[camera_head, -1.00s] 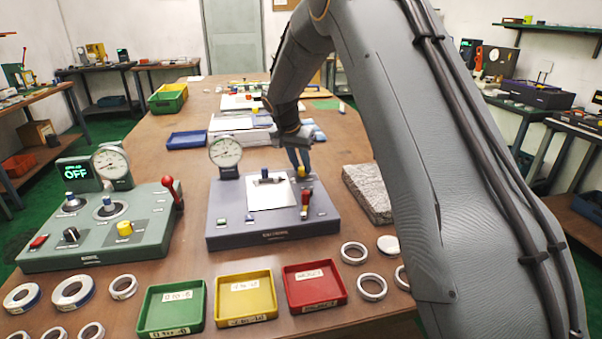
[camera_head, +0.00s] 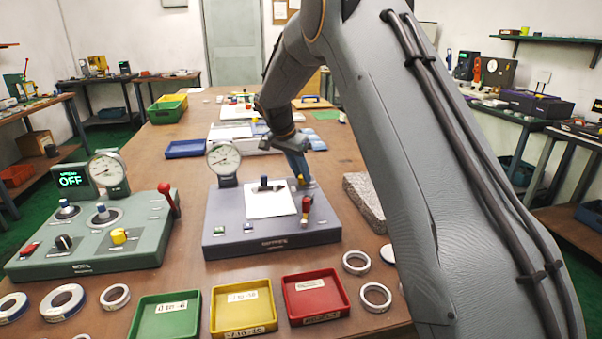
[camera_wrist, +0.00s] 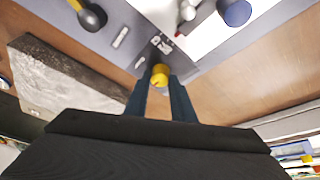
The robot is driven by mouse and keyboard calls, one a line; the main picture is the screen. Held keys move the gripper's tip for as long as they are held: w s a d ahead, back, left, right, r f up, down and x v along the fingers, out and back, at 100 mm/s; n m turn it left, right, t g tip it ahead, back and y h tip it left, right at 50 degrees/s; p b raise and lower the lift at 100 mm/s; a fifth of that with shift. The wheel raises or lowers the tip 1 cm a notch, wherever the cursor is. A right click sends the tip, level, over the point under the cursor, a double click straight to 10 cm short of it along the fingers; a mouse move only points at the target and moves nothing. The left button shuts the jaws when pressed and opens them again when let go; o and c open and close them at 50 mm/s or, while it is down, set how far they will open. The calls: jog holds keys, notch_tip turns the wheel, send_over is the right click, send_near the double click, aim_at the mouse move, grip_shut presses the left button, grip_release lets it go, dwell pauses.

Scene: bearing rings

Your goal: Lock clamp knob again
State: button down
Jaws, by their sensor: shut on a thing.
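The clamp knob is a small yellow knob (camera_wrist: 160,75) at the back right corner of the blue-grey gauge fixture (camera_head: 272,238). My gripper (camera_wrist: 160,92) has its two dark blue fingers on either side of this knob and is shut on it. In the head view my gripper (camera_head: 301,178) reaches down to that corner and its fingers hide most of the knob.
A grey stone block (camera_head: 364,200) lies close to the right of the fixture. A green gauge station (camera_head: 95,255) stands left, its display reading OFF. Green (camera_head: 165,318), yellow (camera_head: 243,309) and red (camera_head: 314,297) trays are in front, with metal rings (camera_head: 375,297) beside them.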

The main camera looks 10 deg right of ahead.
jog(key=c, duration=1.5)
grip_release()
jog(key=shift+a, duration=0.1)
jog(key=shift+r, duration=0.1)
jog(key=b+v, duration=0.1)
jog(key=v, duration=0.6)
jog(key=shift+s+a+r, duration=0.1)
jog(key=shift+r, duration=0.15)
